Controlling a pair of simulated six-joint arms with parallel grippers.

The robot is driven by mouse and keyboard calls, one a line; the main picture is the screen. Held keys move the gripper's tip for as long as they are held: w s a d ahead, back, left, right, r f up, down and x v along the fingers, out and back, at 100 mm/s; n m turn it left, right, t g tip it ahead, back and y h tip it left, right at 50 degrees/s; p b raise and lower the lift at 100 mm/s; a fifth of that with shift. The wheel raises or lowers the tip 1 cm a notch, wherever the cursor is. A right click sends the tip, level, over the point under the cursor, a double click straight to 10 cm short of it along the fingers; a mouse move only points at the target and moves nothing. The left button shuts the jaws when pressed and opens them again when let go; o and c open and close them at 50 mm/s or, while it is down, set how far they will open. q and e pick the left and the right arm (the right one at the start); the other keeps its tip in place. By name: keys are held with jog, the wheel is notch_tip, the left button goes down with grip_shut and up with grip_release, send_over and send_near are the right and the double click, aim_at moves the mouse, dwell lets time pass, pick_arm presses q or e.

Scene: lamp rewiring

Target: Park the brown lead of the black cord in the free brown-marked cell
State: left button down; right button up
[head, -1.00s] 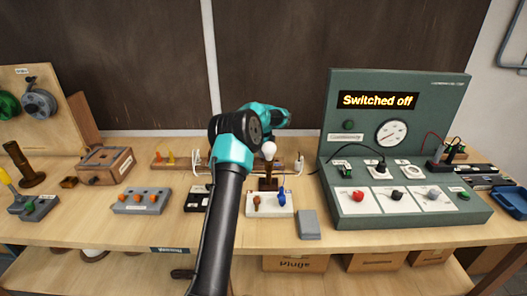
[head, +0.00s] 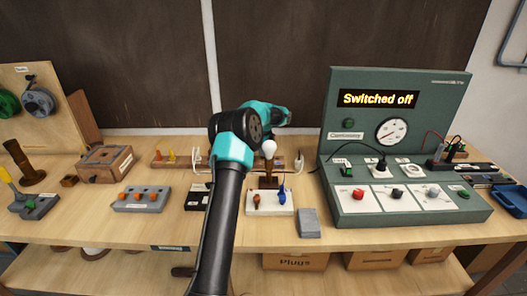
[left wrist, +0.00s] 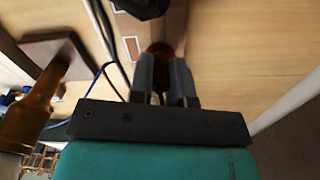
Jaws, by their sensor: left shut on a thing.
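In the left wrist view my left gripper (left wrist: 163,72) is shut on a small brown piece (left wrist: 159,47), which looks like the brown lead's end. Just past the fingertips is a wooden block (left wrist: 172,22), with a brown-marked white label (left wrist: 132,48) left of the fingers. Whether the lead is inside a cell or above it, I cannot tell. A black cord (left wrist: 108,47) and a blue wire (left wrist: 96,84) run left of the fingers. In the head view my arm hides the fingertips, near the wooden rack (head: 163,162) at the back. My right gripper is out of view.
The lamp's bulb (head: 268,148) stands close to my wrist, above a white terminal base (head: 270,211). A grey block (head: 309,223) lies right of it. The green test panel (head: 345,115) reads "Switched off". Bare tabletop lies in front at left.

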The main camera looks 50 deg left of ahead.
pick_arm(q)
jog(key=shift+f, duration=0.5)
dwell(0.6)
jog(key=c, duration=1)
grip_release()
notch_tip(320, 180, up, 17)
jog(key=shift+r, duration=0.2)
notch_tip(320, 180, down, 15)
jog(key=shift+f, duration=0.2)
dwell(0.6)
